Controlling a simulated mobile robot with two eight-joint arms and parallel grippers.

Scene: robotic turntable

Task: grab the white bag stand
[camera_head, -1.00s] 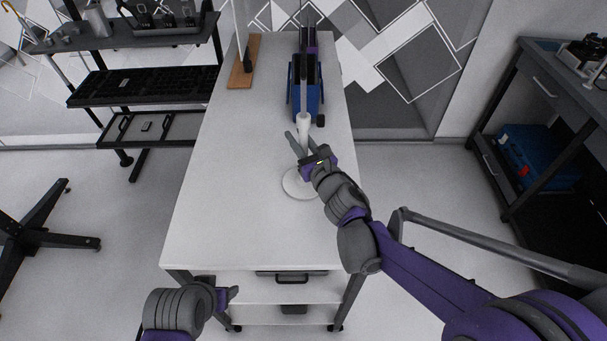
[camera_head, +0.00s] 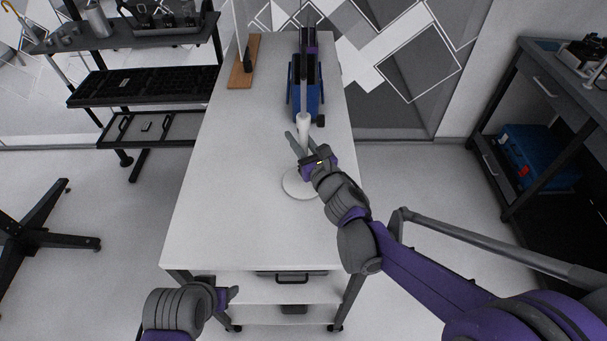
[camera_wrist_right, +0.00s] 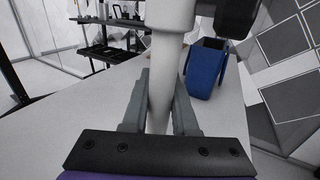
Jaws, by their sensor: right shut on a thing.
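The white bag stand has a round base (camera_head: 299,186) on the white table and an upright post (camera_head: 303,124). Its post also fills the middle of the right wrist view (camera_wrist_right: 165,75). My right gripper (camera_head: 301,143) is shut on the post, with one finger on each side of it in the right wrist view (camera_wrist_right: 160,103). The stand looks upright, and part of its base is hidden by my right arm. My left gripper (camera_head: 228,296) is low in front of the table, away from the stand; its fingers are too small to tell open from shut.
A blue bin-like object (camera_head: 306,92) stands on the table (camera_head: 225,205) just behind the stand. A wooden-based stand (camera_head: 243,70) is at the table's far left. A dark shelf rack (camera_head: 140,85) is left, a dark bench (camera_head: 560,85) right. The table's front left is clear.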

